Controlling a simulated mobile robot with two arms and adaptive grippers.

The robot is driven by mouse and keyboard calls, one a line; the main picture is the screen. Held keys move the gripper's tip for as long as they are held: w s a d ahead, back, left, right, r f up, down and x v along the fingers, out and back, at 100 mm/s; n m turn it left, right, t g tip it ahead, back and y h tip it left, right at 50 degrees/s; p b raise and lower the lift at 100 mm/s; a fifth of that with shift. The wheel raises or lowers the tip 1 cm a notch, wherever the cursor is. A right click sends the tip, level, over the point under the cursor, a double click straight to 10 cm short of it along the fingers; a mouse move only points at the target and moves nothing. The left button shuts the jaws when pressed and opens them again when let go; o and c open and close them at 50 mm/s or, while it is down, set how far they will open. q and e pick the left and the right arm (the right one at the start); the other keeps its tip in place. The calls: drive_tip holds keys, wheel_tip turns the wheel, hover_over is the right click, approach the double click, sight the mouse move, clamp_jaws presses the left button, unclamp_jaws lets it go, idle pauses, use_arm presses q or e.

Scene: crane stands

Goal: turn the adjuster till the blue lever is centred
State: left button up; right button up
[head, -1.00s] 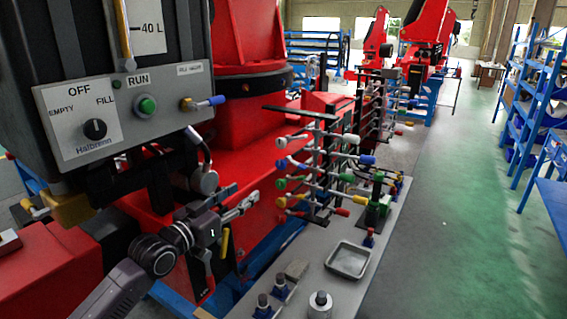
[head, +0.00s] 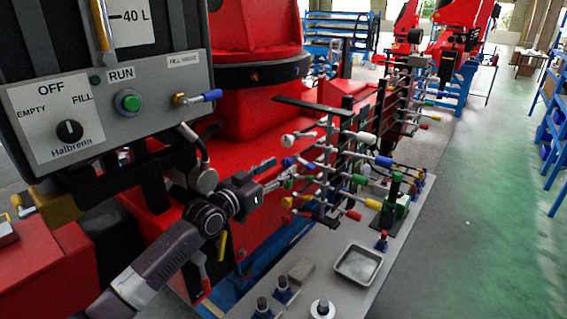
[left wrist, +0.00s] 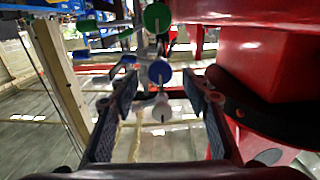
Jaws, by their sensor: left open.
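A rack of coloured levers and knobs stands on the grey bench. On its left side are a white knob (head: 289,140), a blue knob (head: 288,163) and a yellow knob (head: 288,203). A blue lever (head: 379,160) sticks out on its right side. I cannot tell which knob is the adjuster. My left gripper (head: 279,174) is open just left of the rack, level with the blue and green knobs. In the left wrist view, the blue knob (left wrist: 160,72) and white knob (left wrist: 161,111) appear in the gap between its fingers (left wrist: 160,90); contact is not clear. My right gripper is out of view.
A control panel (head: 110,115) with a blue-handled fill valve (head: 206,97) is at the upper left. Red machinery (head: 250,40) stands behind the gripper. A metal tray (head: 358,265) and a green-handled stand (head: 396,205) are on the bench. The green floor at right is clear.

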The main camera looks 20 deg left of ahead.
use_arm(q)
drive_tip(key=shift+w+d, duration=0.25)
drive_tip(key=shift+w, duration=0.45)
drive_tip(key=shift+w+d+f, duration=0.1)
drive_tip(key=shift+w, duration=0.2)
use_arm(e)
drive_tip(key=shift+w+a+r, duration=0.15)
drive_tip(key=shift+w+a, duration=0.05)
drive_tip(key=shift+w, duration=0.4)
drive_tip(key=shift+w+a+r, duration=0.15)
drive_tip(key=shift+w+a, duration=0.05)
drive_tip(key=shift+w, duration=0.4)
use_arm(q)
drive_tip(key=shift+w, duration=0.1)
drive_tip(key=shift+c, duration=0.5)
drive_tip(key=c, duration=1.1)
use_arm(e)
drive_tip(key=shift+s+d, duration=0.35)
